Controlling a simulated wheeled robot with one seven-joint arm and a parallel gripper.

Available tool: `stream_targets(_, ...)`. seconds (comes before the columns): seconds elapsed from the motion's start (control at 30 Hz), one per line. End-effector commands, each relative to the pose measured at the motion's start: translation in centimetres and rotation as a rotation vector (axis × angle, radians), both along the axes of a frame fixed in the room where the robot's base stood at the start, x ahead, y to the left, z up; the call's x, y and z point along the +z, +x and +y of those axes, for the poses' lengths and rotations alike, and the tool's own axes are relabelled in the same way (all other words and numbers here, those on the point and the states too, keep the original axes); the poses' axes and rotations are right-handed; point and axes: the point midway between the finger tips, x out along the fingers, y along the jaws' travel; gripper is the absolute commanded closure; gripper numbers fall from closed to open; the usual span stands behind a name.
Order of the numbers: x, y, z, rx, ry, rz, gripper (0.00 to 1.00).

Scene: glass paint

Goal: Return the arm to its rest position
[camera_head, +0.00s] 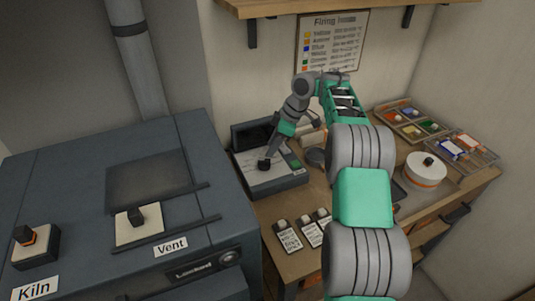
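My arm, green and grey, reaches from the bottom right up over the wooden table (285,260) and bends down to the left near the wall. My gripper (271,150) points down over a small grey device (285,182) with a dark upright back panel. A black knob or block (264,165) sits on the device's top, right below my fingers. I cannot tell whether the fingers touch it or whether they are open or shut.
A large blue-grey kiln (80,180) with "Kiln" and "Vent" switches stands at left. Labelled pieces (310,232) lie at the table's front. A white turntable (425,169), paint tray (410,122) and clear tray (465,150) stand right. A shelf (300,5) overhangs the wall chart (332,41).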

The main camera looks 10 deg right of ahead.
Motion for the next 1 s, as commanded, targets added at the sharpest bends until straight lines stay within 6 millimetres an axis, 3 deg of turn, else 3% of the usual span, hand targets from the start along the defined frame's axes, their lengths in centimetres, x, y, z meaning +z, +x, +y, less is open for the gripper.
stream_targets(0.1,1.4,-0.2,-0.5,-0.001,-0.001,0.001,0.62)
stream_targets(0.53,1.7,-0.3,-0.5,-0.003,-0.001,0.001,0.62)
stream_targets(0.67,4.0,-1.1,0.7,-0.079,-0.003,0.005,0.62)
stream_targets(0.77,7.2,-3.1,2.4,-0.217,-0.006,0.016,0.62)
stream_targets(0.87,9.9,-6.5,4.0,-0.393,-0.008,0.028,0.62)
stream_targets(1.0,11.9,-12.5,5.2,-0.633,-0.007,0.035,0.62)
